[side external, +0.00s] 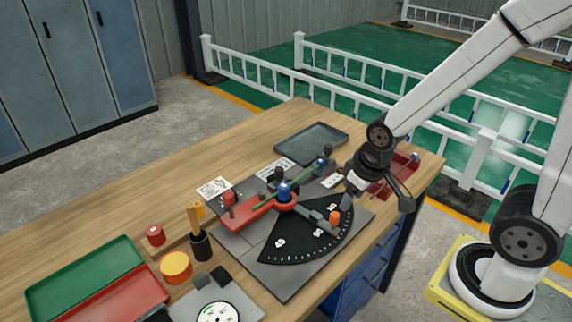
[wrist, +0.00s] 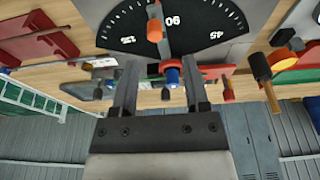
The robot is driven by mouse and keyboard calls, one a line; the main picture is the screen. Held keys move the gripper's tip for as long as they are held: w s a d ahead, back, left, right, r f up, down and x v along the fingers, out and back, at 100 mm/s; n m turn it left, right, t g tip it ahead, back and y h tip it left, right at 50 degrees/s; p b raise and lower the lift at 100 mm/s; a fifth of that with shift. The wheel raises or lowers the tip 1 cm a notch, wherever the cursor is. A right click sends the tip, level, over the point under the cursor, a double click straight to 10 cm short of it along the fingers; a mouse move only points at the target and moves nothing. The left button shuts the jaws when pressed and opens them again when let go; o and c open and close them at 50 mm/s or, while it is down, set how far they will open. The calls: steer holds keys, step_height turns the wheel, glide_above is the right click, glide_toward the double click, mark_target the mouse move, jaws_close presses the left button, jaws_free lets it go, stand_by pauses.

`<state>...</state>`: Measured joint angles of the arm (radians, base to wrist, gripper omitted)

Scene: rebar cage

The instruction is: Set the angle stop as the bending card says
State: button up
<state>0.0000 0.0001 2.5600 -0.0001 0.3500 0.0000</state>
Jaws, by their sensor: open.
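The bending plate (side external: 278,268) carries a black angle dial (side external: 300,246), which also shows in the wrist view (wrist: 205,38). The wrist view shows 45, 90 and a partly unclear larger number. The orange knob of the angle stop (side external: 335,217) stands upright beside the 90, on the side away from 45; it also shows in the wrist view (wrist: 154,31). My gripper (side external: 376,200) is open and empty, close to the knob and apart from it. In the wrist view its fingers (wrist: 159,62) point toward the dial. Several cards lie near the plate, including one white card (side external: 213,188); their writing is unreadable.
A red bending arm (side external: 248,212) and blue-topped post (side external: 285,192) stand beside the dial. A green rod (side external: 306,169) lies behind. A grey tray (side external: 312,142), red bin (side external: 396,178), green tray (side external: 85,278) and red tray (side external: 118,302) surround the plate. The left rear tabletop is clear.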

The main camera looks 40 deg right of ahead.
steer(key=shift+o, duration=0.7)
steer(key=n+g, duration=0.3)
steer(key=n, duration=0.7)
glide_above(335, 214)
steer(key=shift+f, duration=0.9)
steer(key=shift+f, duration=3.9)
jaws_close()
